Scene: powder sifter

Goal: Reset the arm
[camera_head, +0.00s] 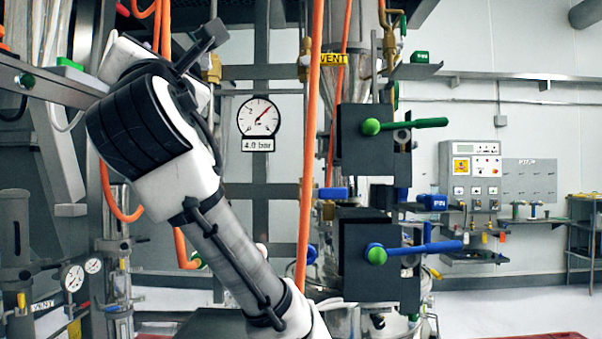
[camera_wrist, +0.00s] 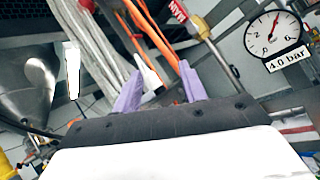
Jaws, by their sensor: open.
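My white and black arm (camera_head: 220,245) crosses the left half of the head view, running from the bottom centre up to the upper left. My gripper's fingers cannot be made out in the head view.
A pressure gauge (camera_head: 259,118) marked 4.0 bar hangs behind my arm. Green (camera_head: 405,125) and blue (camera_head: 415,249) valve handles stick out to the right. Orange hoses (camera_head: 311,150) hang close to my arm. A metal funnel (camera_wrist: 28,85) fills the wrist view's left. Open floor lies at right.

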